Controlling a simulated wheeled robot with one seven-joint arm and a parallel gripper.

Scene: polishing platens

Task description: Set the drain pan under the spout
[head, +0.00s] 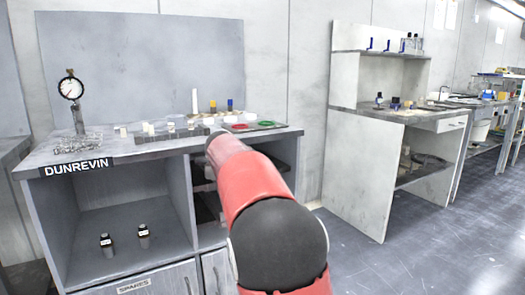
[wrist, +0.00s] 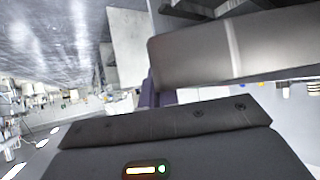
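I cannot pick out the drain pan or the spout with certainty in either view. In the wrist view, the dark body of my gripper (wrist: 155,135) fills the bottom, with a small lit indicator. A large grey-brown, smooth slab (wrist: 225,50) with a rounded end and a lighter stripe crosses the upper right, close to the camera. I cannot tell whether it is held. A narrow purplish part (wrist: 156,92) shows between the slab and the gripper body. The fingertips are hidden. In the head view, my red arm reaches toward the near bench and its far end hides the gripper.
The near bench (head: 110,160) carries a dial gauge (head: 71,89), small blocks (head: 165,130) and a tray with red and green discs (head: 252,126). Two small bottles (head: 125,237) stand in its open bay. A second bench (head: 345,125) stands right; the floor (head: 420,240) before it is clear.

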